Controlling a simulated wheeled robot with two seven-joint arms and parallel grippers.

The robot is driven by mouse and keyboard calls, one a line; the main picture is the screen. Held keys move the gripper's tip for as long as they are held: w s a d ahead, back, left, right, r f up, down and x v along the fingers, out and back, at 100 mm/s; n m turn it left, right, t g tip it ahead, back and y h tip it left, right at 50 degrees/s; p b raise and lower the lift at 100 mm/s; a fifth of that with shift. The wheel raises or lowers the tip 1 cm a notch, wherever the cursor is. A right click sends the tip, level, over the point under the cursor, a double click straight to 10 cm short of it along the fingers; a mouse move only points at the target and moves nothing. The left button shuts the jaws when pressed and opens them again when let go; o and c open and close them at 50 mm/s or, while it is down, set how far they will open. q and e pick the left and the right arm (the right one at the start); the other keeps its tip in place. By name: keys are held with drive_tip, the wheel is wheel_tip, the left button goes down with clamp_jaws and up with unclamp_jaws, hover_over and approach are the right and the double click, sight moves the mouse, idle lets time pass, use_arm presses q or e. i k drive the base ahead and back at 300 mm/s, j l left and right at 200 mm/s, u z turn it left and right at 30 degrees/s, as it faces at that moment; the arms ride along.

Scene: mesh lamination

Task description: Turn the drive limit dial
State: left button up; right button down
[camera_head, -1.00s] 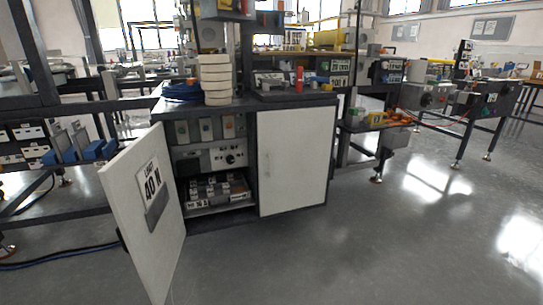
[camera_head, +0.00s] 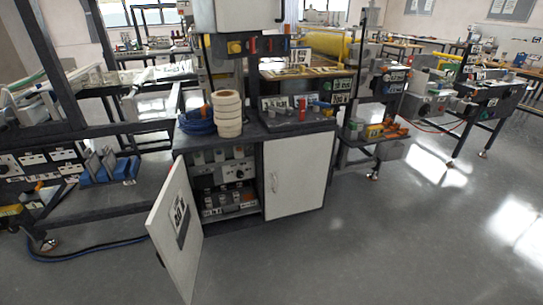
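An open cabinet (camera_head: 258,133) stands under the bench, left of centre. Its left door (camera_head: 180,255) is swung out towards me and bears a label (camera_head: 180,214) with large print, small and slanted here. Inside, a light panel (camera_head: 205,178) carries a small dark round knob (camera_head: 239,174). I cannot tell whether this is the drive limit dial, nor read its setting. The cabinet's right door (camera_head: 295,180) is shut. Neither of my grippers is in view.
A stack of cream rolls (camera_head: 228,115) and a blue coil (camera_head: 197,122) sit on the cabinet top. A low shelf with blue holders (camera_head: 110,172) is at left. Blue and black cables (camera_head: 95,250) lie on the floor. The floor at front right is clear.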

sight(239, 174)
drive_tip(key=i+j+z, duration=0.2)
drive_tip(key=j, duration=1.2)
drive_tip(key=j+z, duration=0.15)
drive_tip(key=j, duration=1.2)
